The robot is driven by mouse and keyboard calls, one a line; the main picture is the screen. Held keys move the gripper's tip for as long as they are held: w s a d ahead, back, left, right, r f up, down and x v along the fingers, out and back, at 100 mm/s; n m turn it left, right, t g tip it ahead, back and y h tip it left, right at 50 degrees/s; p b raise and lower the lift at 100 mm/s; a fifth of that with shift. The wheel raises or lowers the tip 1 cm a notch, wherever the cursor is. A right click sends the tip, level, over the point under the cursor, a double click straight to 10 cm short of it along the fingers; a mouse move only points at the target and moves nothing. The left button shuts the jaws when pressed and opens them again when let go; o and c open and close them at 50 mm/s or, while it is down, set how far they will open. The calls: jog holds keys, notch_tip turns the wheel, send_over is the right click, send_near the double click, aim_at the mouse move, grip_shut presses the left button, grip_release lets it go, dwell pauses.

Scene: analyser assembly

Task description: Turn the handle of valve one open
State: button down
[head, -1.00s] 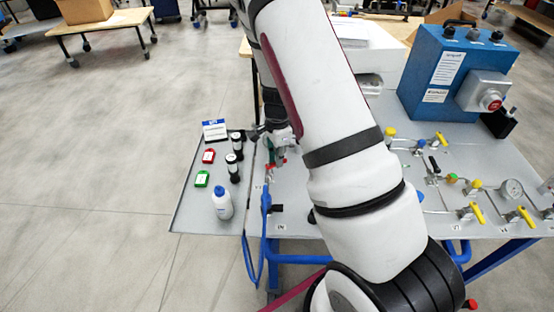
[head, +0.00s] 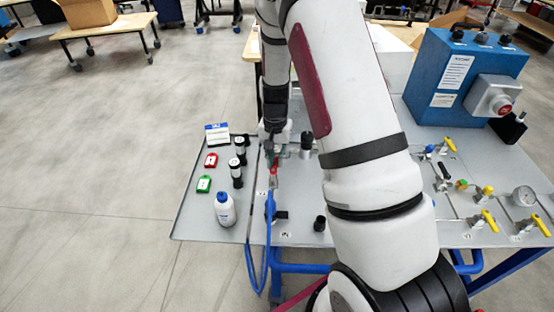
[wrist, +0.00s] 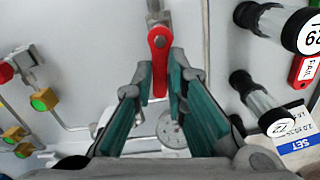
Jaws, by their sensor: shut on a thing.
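The red valve handle (wrist: 159,55) stands between the two teal-padded fingers of my gripper (wrist: 160,82) in the wrist view. Its round pivot end is toward the top, on a metal valve stem. My gripper is shut on the handle. In the head view, my gripper (head: 273,150) is at the left part of the grey panel, with the red handle (head: 274,171) showing just below it. The label by this valve is too small to read for certain. The valve body is partly hidden by my gripper.
Black-capped vials (head: 236,172), a white bottle (head: 225,209) and red and green tags stand to the left. A blue hose (head: 269,210) runs down from near the handle. Yellow-handled valves (head: 489,220), a gauge (head: 524,196) and a blue box (head: 458,85) are at the right.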

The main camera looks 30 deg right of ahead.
aim_at(274, 163)
jog(key=shift+w+a+n, duration=0.15)
jog(key=shift+a+n, duration=0.05)
jog(key=shift+n, duration=0.8)
jog(key=c, duration=1.6)
grip_release()
notch_tip(274, 163, up, 12)
